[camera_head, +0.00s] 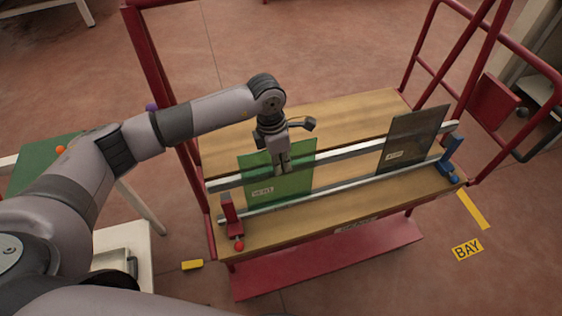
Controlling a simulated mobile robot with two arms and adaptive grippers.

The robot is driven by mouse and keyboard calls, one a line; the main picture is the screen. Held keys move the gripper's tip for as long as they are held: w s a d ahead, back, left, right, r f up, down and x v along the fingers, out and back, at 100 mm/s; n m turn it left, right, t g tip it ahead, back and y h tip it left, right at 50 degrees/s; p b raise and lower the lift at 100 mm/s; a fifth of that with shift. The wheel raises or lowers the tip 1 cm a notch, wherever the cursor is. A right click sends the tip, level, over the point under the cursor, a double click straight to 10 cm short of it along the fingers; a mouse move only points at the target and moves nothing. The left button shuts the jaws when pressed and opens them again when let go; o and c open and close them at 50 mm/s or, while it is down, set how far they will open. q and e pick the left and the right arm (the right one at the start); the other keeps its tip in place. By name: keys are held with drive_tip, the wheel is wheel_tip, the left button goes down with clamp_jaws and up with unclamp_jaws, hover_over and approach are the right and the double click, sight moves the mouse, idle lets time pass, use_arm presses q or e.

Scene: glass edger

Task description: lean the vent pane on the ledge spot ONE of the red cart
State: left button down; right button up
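A clear green pane (301,181) with a small white label stands on the left part of the red cart's (342,262) ledge. The label is too small to read surely. The pane leans near the upper metal rail (345,153), its lower edge by the lower rail (350,189). My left gripper (283,168) comes down over the pane's top edge; its fingers are close together and appear shut on the pane. A dark grey pane (420,128) with a white label leans at the right part of the ledge. My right gripper is out of view.
A red bracket (229,210) with a red knob marks the ledge's left end; a blue bracket (452,153) marks its right end. The ledge between the panes is clear. Red side rails rise at both cart ends. A green-topped table (40,165) stands left.

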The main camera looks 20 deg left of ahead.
use_arm(q)
drive_tip(key=shift+f, duration=0.15)
drive_tip(key=c, duration=1.7)
unclamp_jaws()
drive_tip(key=shift+s+f, duration=0.1)
drive_tip(key=shift+f, duration=0.05)
drive_tip(key=shift+a+r, duration=0.2)
drive_tip(key=shift+r, duration=1.15)
drive_tip(key=shift+a+r, duration=0.15)
drive_tip(key=shift+r, duration=1.2)
drive_tip(key=shift+a+r, duration=0.2)
drive_tip(key=shift+r, duration=1.15)
